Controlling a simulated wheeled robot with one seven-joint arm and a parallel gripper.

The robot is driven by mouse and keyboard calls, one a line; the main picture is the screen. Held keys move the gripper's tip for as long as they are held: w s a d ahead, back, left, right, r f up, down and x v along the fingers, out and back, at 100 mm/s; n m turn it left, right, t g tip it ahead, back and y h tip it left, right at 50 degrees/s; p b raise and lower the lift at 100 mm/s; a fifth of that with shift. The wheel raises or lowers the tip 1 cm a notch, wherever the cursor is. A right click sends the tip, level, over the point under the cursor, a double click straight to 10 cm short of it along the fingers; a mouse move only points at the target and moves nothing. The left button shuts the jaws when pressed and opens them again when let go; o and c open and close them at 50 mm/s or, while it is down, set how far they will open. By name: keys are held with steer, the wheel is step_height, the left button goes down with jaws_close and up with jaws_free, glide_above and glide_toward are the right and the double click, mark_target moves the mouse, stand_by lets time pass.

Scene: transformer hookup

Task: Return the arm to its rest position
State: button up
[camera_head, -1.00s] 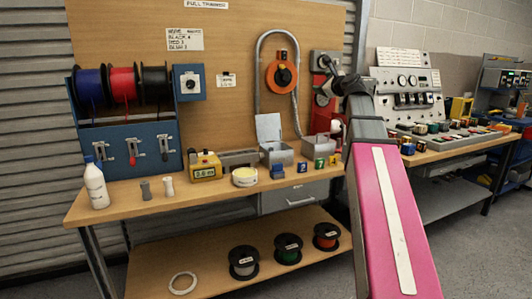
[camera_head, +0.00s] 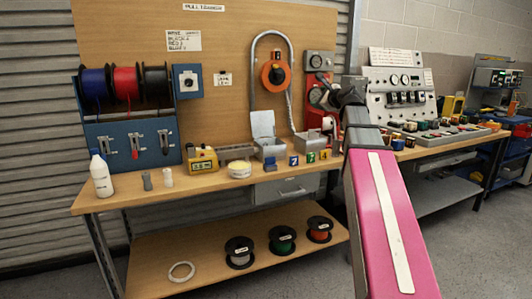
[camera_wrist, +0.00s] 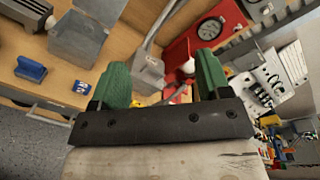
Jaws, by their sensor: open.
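My gripper shows in the wrist view (camera_wrist: 163,85) with its two green fingers apart and nothing held between them. Beyond the fingers are the bench top, a grey box and a red panel with a round dial (camera_wrist: 209,28). In the head view my pink and grey arm reaches up at the right of the bench, in front of its right end. The fingertips are hard to make out there, near the red and grey gauge unit (camera_head: 319,95).
The wooden bench (camera_head: 130,196) carries a white bottle (camera_head: 100,176), a yellow meter (camera_head: 202,160) and an open grey box (camera_head: 268,145). Wire spools (camera_head: 240,252) stand on the lower shelf. A control console (camera_head: 400,100) stands at the right. The floor in front is clear.

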steer(key=s+a+f+n+g+h, duration=0.1)
steer(key=s+f+n+g, duration=0.25)
steer(key=f, duration=0.85)
steer(key=s+a+f+n+g+h, duration=0.15)
steer(key=f+n, duration=0.25)
steer(key=f, duration=0.7)
steer(key=s+a+f+n+g, duration=0.1)
steer(key=s+f+n+g, duration=0.2)
steer(key=f, duration=0.9)
steer(key=s+f+n+g+h, duration=0.4)
steer(key=s+f+n+g, duration=0.3)
steer(key=s+f, duration=1.2)
step_height(320, 180, down, 4)
steer(key=n, duration=0.4)
steer(key=shift+s+d+f, duration=0.15)
steer(key=shift+d+f, duration=0.05)
steer(key=shift+d, duration=0.1)
